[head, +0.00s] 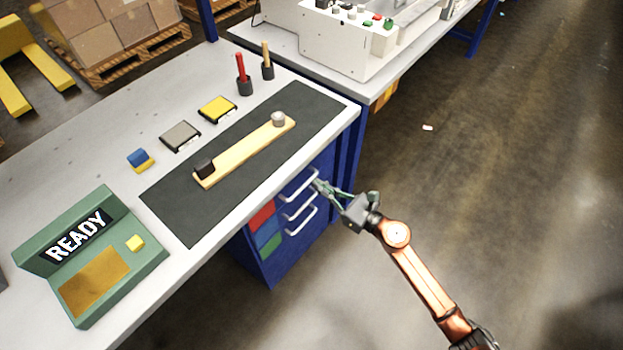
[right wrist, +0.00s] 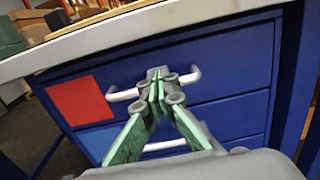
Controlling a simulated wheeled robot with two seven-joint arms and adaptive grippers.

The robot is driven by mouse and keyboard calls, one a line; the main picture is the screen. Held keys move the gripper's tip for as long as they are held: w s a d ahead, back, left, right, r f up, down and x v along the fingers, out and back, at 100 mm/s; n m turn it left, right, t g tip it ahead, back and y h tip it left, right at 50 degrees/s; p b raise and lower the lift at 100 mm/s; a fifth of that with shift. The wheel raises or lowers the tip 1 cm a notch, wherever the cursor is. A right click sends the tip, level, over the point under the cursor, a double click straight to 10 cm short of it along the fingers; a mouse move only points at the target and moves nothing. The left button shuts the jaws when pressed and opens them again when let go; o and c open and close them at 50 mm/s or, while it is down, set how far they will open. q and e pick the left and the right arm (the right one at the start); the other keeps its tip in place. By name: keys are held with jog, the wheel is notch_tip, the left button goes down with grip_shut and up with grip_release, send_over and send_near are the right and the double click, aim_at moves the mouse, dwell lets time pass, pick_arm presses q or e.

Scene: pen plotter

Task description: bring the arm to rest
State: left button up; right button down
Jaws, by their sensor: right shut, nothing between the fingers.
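My right gripper (head: 318,185) is shut and empty, in front of the blue drawer cabinet (head: 285,243) under the workbench. In the right wrist view its closed fingertips (right wrist: 157,78) overlap the white top drawer handle (right wrist: 190,76). I cannot tell whether they touch it. In the head view the top handle (head: 299,185) is just left of the fingertips. The drawers look shut. My left gripper is not in view.
The workbench (head: 120,110) carries a dark mat (head: 180,215) with a wooden bar (head: 245,152), a green READY console (head: 150,262), pads and two pens in holders. A white machine (head: 345,45) stands behind. Open floor (head: 520,200) lies to the right.

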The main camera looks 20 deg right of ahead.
pick_arm(q)
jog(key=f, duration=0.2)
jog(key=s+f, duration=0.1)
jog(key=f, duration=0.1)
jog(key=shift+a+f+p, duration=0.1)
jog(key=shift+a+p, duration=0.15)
jog(key=shift+p, duration=0.15)
pick_arm(e)
jog(key=v, duration=0.8)
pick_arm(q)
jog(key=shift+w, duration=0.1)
pick_arm(e)
jog(key=shift+s, duration=0.1)
